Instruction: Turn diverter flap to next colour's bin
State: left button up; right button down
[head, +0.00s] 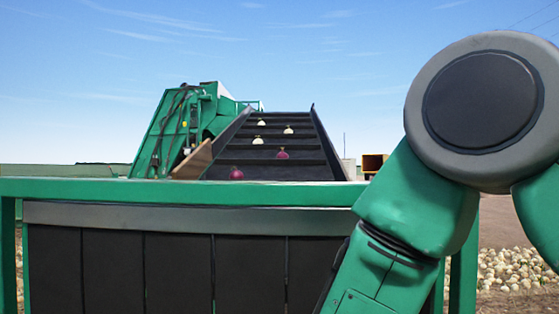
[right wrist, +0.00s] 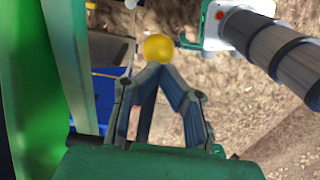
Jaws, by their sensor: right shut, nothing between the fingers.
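My right gripper (right wrist: 153,70) shows in the right wrist view with its fingertips together and nothing between them. A round yellow knob (right wrist: 158,48) lies just past the fingertips in the picture; I cannot tell whether they touch it. The flap itself is not clearly visible. A blue surface (right wrist: 103,95), possibly part of a bin, shows left of the fingers. In the head view a dark elevator belt (head: 272,150) carries white onions (head: 258,140) and purple onions (head: 236,174). My right arm fills the right side there, its gripper out of frame. My left gripper is in neither view.
A green frame rail (head: 180,191) with dark hanging strips (head: 180,270) crosses the front. A green machine (head: 175,130) stands left of the belt. Onions lie heaped on the ground (head: 510,270) at right. A thick dark ridged tube (right wrist: 275,45) crosses the wrist view's upper right.

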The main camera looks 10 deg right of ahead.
jog(key=s+a+r+p, duration=0.1)
jog(key=s+r+p, duration=0.3)
jog(key=shift+s+r+p, duration=0.3)
jog(key=shift+r+p, duration=0.1)
jog(key=shift+d, duration=0.15)
